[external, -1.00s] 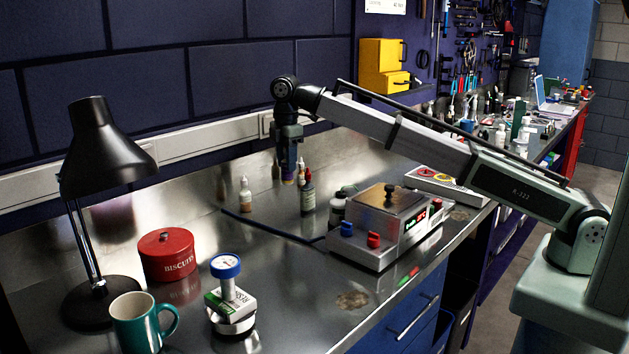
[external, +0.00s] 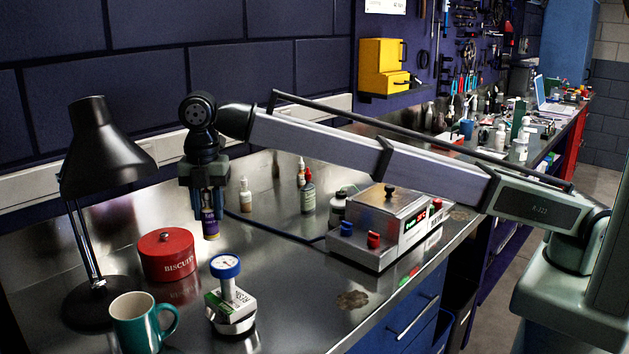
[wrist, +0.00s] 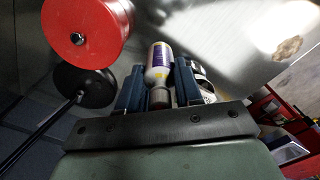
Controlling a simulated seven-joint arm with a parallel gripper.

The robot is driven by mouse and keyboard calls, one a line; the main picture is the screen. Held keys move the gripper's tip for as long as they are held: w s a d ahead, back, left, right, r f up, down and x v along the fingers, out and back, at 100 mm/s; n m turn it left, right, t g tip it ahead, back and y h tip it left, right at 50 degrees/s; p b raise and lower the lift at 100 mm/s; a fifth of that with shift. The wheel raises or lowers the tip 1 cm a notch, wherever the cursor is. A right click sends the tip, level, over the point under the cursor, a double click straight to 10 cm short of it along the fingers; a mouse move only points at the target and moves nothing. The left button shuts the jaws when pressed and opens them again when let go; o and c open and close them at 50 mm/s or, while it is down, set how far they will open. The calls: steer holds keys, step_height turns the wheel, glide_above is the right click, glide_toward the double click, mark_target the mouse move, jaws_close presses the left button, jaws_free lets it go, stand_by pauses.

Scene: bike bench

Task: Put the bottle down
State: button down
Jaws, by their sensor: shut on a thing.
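My gripper (external: 207,205) points down and is shut on a bottle (external: 210,225). The bottle has a purple and white label with some yellow and hangs upright below the fingers, above the metal bench (external: 290,290). In the wrist view the bottle (wrist: 158,66) lies between the two blue fingers of my gripper (wrist: 159,85). Its upper part is hidden by the fingers in the external view. In that view it appears just right of the red biscuit tin and above the round gauge.
The red biscuit tin (external: 167,255), black lamp (external: 95,150), teal mug (external: 137,325) and blue-topped gauge (external: 230,300) stand nearby. Small bottles (external: 308,195) and a metal box with buttons (external: 385,235) stand to the right. Bare bench lies between the gauge and the box.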

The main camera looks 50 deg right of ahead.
steer(key=shift+s+a, duration=0.25)
steer(key=shift+a, duration=0.15)
steer(key=shift+f, duration=5)
steer(key=c, duration=0.8)
jaws_free()
steer(key=shift+f, duration=0.1)
steer(key=shift+o, duration=0.2)
step_height(320, 180, up, 11)
steer(key=shift+a+f, duration=0.1)
steer(key=shift+r, duration=0.75)
